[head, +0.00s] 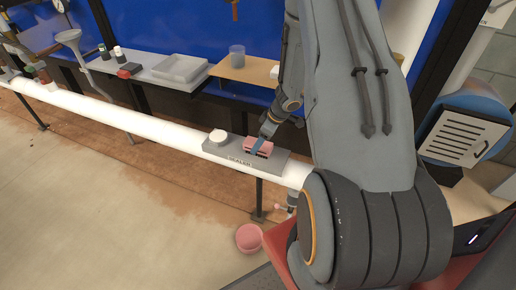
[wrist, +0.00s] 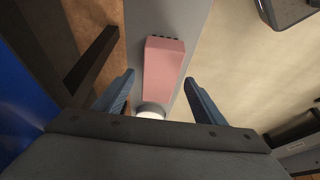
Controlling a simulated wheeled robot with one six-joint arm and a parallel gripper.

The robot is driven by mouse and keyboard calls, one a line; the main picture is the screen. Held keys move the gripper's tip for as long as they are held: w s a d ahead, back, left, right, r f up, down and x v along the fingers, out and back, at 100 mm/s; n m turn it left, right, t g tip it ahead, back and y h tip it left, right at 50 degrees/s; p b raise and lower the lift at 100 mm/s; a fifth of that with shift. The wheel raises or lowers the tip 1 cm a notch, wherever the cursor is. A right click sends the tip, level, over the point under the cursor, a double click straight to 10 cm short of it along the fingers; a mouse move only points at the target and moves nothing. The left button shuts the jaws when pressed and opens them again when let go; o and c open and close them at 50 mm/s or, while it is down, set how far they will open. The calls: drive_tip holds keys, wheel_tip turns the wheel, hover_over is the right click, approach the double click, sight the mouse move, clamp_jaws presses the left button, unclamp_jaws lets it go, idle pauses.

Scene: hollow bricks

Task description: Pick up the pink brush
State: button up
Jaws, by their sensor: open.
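The pink brush (head: 258,147) is a pink block with dark bristles along one edge. It lies on a grey tray (head: 272,162) that sits on the white pipe. In the wrist view the brush (wrist: 163,66) is between and beyond my fingers, its bristled end at the top. My gripper (wrist: 158,85) is open, with one blue finger on each side of the brush and gaps visible. In the head view my gripper (head: 266,138) is at the brush and partly covers it. I cannot tell how far above the brush the fingertips are.
A white round piece (head: 218,135) stands on the tray to the left of the brush. The white pipe (head: 120,118) runs across the view. A pink bowl (head: 249,238) is below, near the floor. Shelves with a grey tray (head: 181,68) and a cup (head: 237,55) stand behind.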

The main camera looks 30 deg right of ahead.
drive_tip(key=shift+x, duration=1.4)
drive_tip(key=shift+f, duration=0.25)
drive_tip(key=c, duration=1.2)
drive_tip(key=shift+r, duration=0.1)
drive_tip(key=shift+d+r, duration=0.1)
drive_tip(key=shift+r, duration=0.35)
wheel_tip(320, 180, up, 3)
drive_tip(key=s+a+b, duration=0.5)
drive_tip(key=s+a, duration=0.6)
drive_tip(key=a, duration=0.3)
drive_tip(key=shift+a+b, duration=0.15)
drive_tip(key=shift+b, duration=0.25)
